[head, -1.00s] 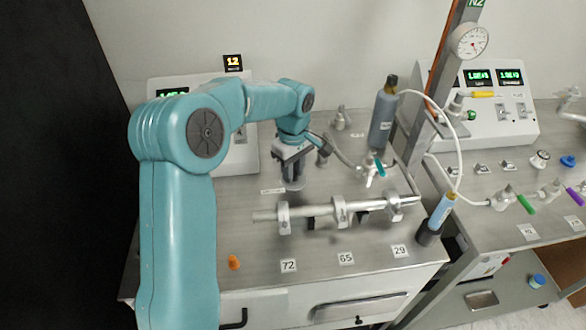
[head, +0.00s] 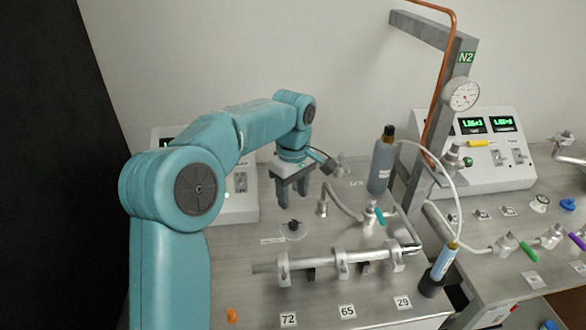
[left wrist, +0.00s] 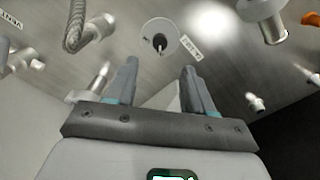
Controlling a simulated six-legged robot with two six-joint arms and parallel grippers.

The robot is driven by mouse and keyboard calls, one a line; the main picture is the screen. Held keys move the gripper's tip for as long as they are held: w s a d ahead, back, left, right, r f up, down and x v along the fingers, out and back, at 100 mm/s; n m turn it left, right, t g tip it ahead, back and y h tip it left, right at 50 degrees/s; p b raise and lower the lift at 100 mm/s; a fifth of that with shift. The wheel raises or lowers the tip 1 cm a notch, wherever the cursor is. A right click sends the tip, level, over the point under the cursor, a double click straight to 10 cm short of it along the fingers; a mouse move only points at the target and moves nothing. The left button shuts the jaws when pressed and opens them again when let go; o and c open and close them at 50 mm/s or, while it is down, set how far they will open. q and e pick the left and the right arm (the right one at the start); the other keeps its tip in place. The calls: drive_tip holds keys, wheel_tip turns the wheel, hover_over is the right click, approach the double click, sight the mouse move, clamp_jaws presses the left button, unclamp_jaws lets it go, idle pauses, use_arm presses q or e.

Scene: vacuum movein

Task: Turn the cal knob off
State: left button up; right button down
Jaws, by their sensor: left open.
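The cal knob is a small black knob (head: 293,226) on a pale round disc on the steel bench top, with a small label (head: 271,240) beside it. My left gripper (head: 291,201) is open and empty, pointing down above and slightly behind the knob, apart from it. In the left wrist view the knob (left wrist: 159,42) shows just beyond the gap between the two spread fingertips (left wrist: 160,68). The label (left wrist: 191,48) there is too small to read surely. The knob's exact pointer angle is hard to tell. My right gripper is not in view.
A clamped metal tube (head: 320,260) lies in front of the knob. A grey bottle (head: 382,165), a teal-handled valve (head: 372,215) and a hose stand to the right. A display box (head: 238,190) stands behind the gripper. An orange cap (head: 232,314) lies at the front left.

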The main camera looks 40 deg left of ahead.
use_arm(q)
wheel_tip(320, 180, up, 7)
drive_tip(key=p, duration=0.1)
drive_tip(key=shift+r, duration=0.2)
idle(0.5)
